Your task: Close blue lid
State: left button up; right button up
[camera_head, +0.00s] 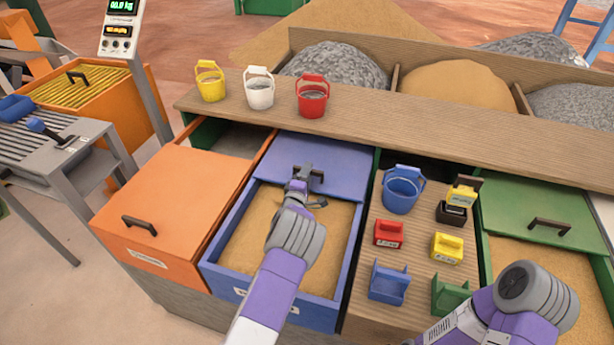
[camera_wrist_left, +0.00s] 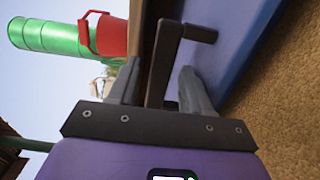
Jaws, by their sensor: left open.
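The blue lid (camera_head: 345,163) lies slid to the back of the blue bin (camera_head: 345,282), leaving the sand inside uncovered at the front. Its dark handle (camera_head: 317,174) is partly covered by my left gripper (camera_head: 302,182). In the left wrist view the handle (camera_wrist_left: 163,62) stands between the two open fingers of my left gripper (camera_wrist_left: 158,85), and the blue lid (camera_wrist_left: 238,40) fills the upper right. I cannot tell whether a finger touches the handle. My right arm shows at the lower right, but its gripper is out of view.
An orange-lidded bin (camera_head: 170,205) stands left and a green-lidded bin (camera_head: 535,215) right. A wooden panel (camera_head: 405,275) beside the blue bin holds a blue bucket (camera_head: 402,190) and small coloured scoops. Yellow (camera_head: 211,84), white (camera_head: 259,92) and red (camera_head: 312,100) buckets stand on the back shelf.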

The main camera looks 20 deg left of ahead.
pick_arm(q)
grip_shut()
dwell(0.3)
dwell(0.3)
